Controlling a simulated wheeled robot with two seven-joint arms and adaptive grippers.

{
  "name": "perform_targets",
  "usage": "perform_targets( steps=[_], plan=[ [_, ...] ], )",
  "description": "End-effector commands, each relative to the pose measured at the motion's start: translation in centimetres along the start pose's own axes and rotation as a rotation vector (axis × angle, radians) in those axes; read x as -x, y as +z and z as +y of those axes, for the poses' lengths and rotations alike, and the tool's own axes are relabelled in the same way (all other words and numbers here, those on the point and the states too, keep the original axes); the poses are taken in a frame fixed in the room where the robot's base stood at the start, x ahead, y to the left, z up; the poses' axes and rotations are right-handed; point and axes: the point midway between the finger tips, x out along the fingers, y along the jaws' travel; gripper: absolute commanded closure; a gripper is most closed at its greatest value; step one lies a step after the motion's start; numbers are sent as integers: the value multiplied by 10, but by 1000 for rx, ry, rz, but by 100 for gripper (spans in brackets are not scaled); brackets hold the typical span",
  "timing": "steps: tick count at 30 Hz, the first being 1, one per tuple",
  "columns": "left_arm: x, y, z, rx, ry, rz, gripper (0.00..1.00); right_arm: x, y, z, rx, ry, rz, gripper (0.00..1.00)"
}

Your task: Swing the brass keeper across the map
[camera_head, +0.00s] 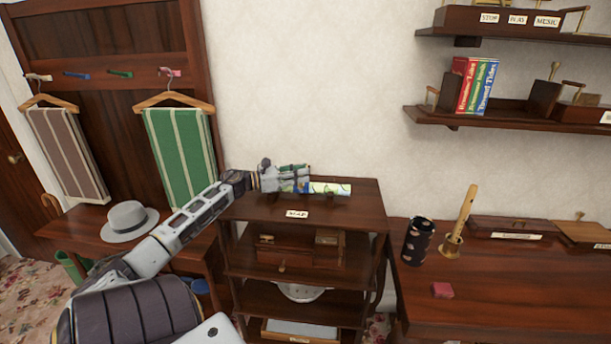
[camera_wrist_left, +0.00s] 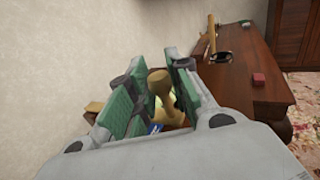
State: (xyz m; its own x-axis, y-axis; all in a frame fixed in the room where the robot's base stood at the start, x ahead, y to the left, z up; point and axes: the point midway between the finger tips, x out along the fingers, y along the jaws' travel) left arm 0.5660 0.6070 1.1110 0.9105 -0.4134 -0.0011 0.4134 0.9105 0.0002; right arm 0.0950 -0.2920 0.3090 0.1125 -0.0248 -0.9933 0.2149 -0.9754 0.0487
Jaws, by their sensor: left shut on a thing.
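The map (camera_head: 330,188) is a light, green-and-blue printed piece on top of the small shelf unit, above a "MAP" label (camera_head: 297,214). My left gripper (camera_head: 286,178) is over the map's left part and hides it there. In the left wrist view the brass keeper (camera_wrist_left: 160,85) is a knobbed brass piece between the green-padded fingers of my left gripper (camera_wrist_left: 155,92). The fingers are shut on it. A bit of the map shows below it. The keeper's far end and pivot are hidden. My right gripper is not in view.
The shelf unit (camera_head: 365,208) has a drawer box below its top. A desk (camera_head: 480,300) to the right holds a dark spotted cup (camera_head: 418,242), a brass holder (camera_head: 451,245) and a red block (camera_head: 442,290). A grey hat (camera_head: 129,221) lies on the left bench.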

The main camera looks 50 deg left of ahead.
Motion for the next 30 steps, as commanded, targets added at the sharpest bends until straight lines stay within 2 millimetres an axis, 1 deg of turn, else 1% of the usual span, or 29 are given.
perform_targets(
  steps=[1,6,13,17,18,22,30],
  plan=[
    [3,1,3,-1,7,-3,100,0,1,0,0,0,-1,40],
    [6,2,4,-1,7,-2,100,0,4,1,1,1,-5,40],
    [6,2,5,-1,8,-3,100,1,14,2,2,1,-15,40],
    [6,2,5,-1,9,-3,100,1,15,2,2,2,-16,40],
    [6,2,5,-2,9,-4,75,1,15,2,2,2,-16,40],
    [6,2,5,-1,7,-3,58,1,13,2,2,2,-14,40],
    [5,1,4,0,5,-1,58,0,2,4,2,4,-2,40]
  ],
)
